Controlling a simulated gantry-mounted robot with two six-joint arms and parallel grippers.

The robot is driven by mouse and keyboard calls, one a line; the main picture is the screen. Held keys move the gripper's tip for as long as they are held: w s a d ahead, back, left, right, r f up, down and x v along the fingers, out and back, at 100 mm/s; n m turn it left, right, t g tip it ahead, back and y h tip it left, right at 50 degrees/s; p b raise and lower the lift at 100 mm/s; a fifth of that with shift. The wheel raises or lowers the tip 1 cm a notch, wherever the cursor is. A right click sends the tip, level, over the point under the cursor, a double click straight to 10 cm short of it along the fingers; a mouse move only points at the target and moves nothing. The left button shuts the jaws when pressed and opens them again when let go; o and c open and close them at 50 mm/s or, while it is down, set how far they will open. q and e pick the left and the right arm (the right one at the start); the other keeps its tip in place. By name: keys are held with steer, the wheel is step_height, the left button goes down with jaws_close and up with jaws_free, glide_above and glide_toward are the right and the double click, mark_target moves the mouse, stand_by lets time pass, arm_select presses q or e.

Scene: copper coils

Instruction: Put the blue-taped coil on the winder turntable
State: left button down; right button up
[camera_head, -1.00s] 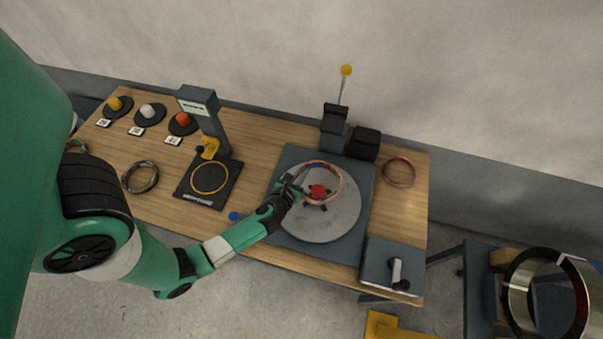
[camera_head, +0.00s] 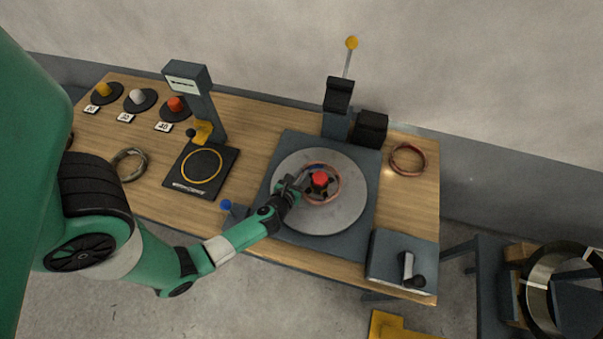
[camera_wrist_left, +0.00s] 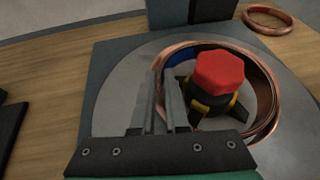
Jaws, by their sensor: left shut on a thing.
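The blue-taped coil (camera_head: 340,186) is a copper ring that surrounds the red-capped hub (camera_head: 319,179) of the grey winder turntable (camera_head: 345,216). In the left wrist view the coil (camera_wrist_left: 277,97) shows its blue tape (camera_wrist_left: 183,60) on the inner far-left side, and the hub (camera_wrist_left: 218,73) stands inside the ring. The coil is low and nearly level over the disc; I cannot tell whether it touches it all round. My left gripper (camera_head: 298,183) is shut on the coil's left rim. Its fingers (camera_wrist_left: 167,103) hide part of that rim. My right gripper is not in view.
Another copper coil (camera_head: 408,159) lies right of the turntable, and a darker coil (camera_head: 129,165) lies at left. A scale (camera_head: 200,168) with a yellow ring stands left of the turntable. A dark post (camera_head: 337,108) and box (camera_head: 370,128) stand behind it; a lever box (camera_head: 402,262) is front right.

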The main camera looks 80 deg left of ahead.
arm_select(q)
steer(key=c, duration=0.8)
jaws_free()
steer(key=shift+c, duration=0.2)
steer(key=shift+f, duration=0.1)
steer(key=p+v, duration=0.1)
steer(key=v, duration=0.9)
steer(key=shift+d+p, duration=0.15)
steer(key=shift+p, duration=0.2)
steer(key=shift+s+d+r, duration=0.35)
steer(key=shift+s+d, duration=0.05)
steer(key=shift+s, duration=0.05)
